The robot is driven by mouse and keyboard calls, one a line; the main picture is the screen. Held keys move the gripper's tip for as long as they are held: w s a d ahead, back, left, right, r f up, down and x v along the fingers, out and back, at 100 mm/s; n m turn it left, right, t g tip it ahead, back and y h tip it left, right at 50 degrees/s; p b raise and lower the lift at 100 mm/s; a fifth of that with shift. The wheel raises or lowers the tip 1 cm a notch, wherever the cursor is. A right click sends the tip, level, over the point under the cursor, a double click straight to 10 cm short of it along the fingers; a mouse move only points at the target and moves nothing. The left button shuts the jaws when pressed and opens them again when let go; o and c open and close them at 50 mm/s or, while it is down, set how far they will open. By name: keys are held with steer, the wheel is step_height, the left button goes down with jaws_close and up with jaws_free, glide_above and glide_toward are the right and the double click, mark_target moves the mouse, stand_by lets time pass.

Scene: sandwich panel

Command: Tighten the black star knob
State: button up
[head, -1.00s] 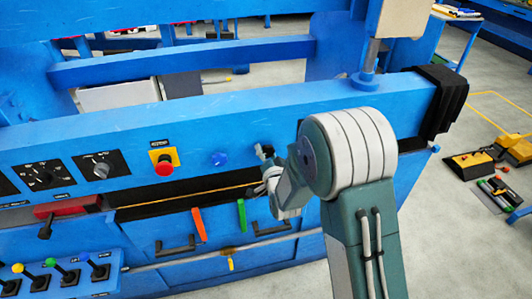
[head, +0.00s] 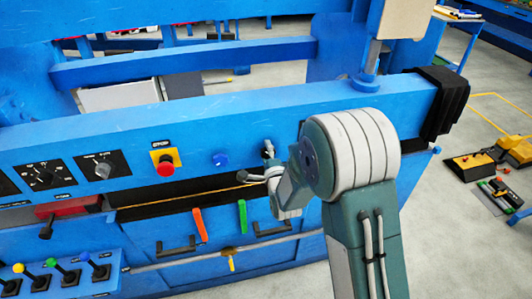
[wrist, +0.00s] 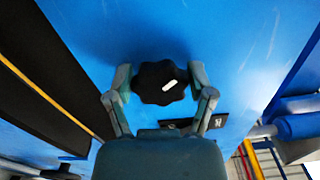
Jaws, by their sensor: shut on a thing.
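The black star knob (wrist: 160,83) sits on the blue panel face in the wrist view, with a white mark on its front. My gripper (wrist: 160,86) has one finger on each side of the knob and is shut on it. In the head view my gripper (head: 268,160) is at the panel's front face, right of the blue button, and my arm hides the knob there.
Left of my gripper are a blue button (head: 220,159), a red stop button on a yellow plate (head: 165,164) and dials (head: 98,166). Below are an orange handle (head: 199,225) and a green handle (head: 242,216). Black padding (head: 446,102) covers the beam's right end.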

steer(key=m, duration=0.4)
steer(key=shift+d+f+m, duration=0.15)
steer(key=shift+m, duration=0.15)
steer(key=shift+f+m, duration=0.1)
steer(key=shift+m, duration=1.3)
steer(key=shift+s+f, duration=0.1)
steer(key=o, duration=1.1)
steer(key=shift+r, duration=0.2)
steer(key=v, duration=1.1)
steer(key=shift+s, duration=0.35)
steer(key=shift+w+d+r, duration=0.1)
steer(key=shift+d, duration=0.05)
